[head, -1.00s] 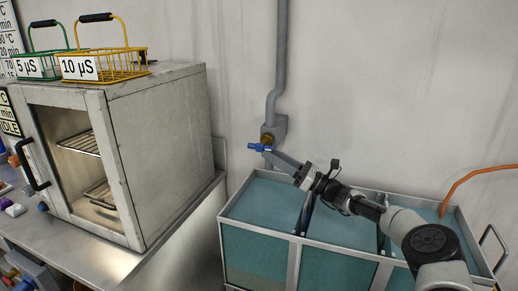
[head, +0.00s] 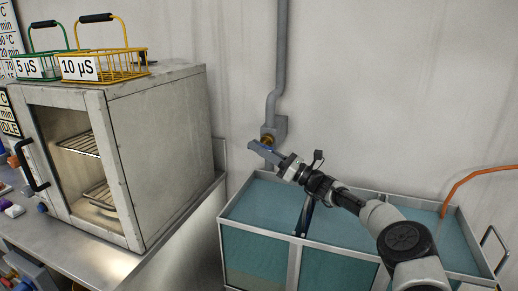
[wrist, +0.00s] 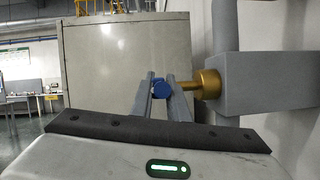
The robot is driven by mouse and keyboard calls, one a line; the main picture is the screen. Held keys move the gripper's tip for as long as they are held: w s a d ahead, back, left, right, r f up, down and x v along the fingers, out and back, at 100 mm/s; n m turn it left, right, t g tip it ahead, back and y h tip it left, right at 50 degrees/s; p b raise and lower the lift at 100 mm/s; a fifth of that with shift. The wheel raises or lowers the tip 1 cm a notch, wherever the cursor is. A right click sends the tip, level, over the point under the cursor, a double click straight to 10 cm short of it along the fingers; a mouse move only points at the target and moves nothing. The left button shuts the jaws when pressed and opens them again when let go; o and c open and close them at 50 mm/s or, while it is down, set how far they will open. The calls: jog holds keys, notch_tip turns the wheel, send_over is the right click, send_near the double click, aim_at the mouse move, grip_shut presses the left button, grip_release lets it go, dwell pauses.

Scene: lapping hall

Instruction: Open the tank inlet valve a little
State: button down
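The tank inlet valve has a brass body (head: 267,139) on a grey wall pipe above the back left of the tank (head: 262,231). The brass stem (wrist: 205,84) also shows in the wrist view, running left from a grey block. Its blue handle (wrist: 161,89) points toward the wrist camera, with one finger on each side. My gripper (head: 259,149) is at the valve, its fingers covering most of the handle in the head view. The fingers (wrist: 161,84) lie very close to the handle; whether they press on it cannot be told.
A grey oven (head: 160,150) stands on a steel bench at the left, with a green basket (head: 40,66) and a yellow basket (head: 100,66) on top. A grey pipe (head: 281,60) climbs the wall. An orange hose (head: 470,178) reaches the tank's right side.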

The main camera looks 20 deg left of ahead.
jog(key=shift+r+g+h+p, duration=0.3)
jog(key=shift+r+h+p, duration=0.2)
jog(key=shift+p, duration=0.4)
jog(key=shift+h+p, duration=0.7)
jog(key=shift+p, duration=0.2)
jog(key=h+p, duration=0.2)
jog(key=p, duration=0.1)
jog(key=shift+f+n, duration=0.3)
jog(key=shift+f, duration=0.1)
jog(key=shift+f+h, duration=0.3)
jog(key=c, duration=1.7)
grip_release()
jog(key=shift+d+r, duration=0.1)
jog(key=shift+d, duration=0.05)
